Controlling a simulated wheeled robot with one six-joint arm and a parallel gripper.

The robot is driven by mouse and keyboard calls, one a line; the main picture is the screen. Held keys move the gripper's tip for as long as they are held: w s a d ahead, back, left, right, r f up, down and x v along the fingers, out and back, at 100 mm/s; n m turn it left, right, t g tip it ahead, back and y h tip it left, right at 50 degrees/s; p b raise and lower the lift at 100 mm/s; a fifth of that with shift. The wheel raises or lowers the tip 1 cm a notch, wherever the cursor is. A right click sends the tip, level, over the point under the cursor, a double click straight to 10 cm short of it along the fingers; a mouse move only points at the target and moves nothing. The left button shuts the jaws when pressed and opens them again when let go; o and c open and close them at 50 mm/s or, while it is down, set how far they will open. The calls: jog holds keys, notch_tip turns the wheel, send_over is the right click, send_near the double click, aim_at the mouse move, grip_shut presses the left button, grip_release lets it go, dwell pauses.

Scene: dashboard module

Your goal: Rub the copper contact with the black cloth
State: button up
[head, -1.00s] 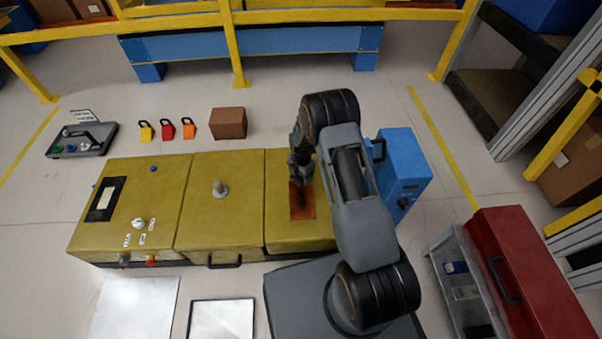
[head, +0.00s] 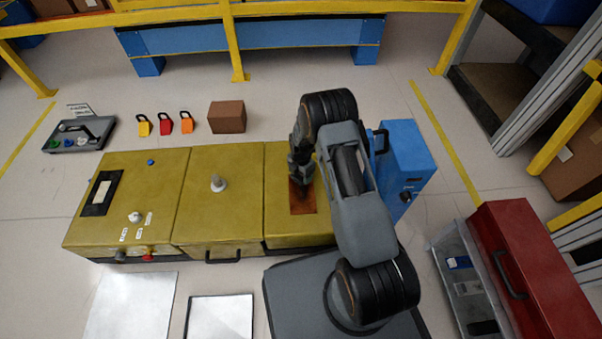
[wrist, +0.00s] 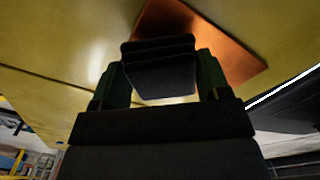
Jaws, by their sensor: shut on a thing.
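The copper contact (head: 307,207) is a flat copper plate on top of the right-hand yellow module (head: 281,220). In the wrist view the copper contact (wrist: 225,50) shows beyond the black cloth (wrist: 160,72), which looks like a folded dark block. My gripper (head: 300,178) is over the upper part of the copper contact, pointing down. In the wrist view my gripper (wrist: 158,92) is shut on the black cloth, one finger on each side. The cloth overlaps the copper in view; whether it touches the plate I cannot tell.
Two more yellow modules with a white knob (head: 217,183) and a dial (head: 135,217) stand to the left. A blue box (head: 405,160) stands just right of my arm. A red toolbox (head: 530,270) is at the lower right. Small padlocks and a brown box (head: 227,117) lie behind.

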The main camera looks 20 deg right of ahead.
aim_at(302, 181)
jog(key=shift+f+b, duration=0.8)
jog(key=shift+f, duration=0.2)
jog(key=shift+s, duration=0.1)
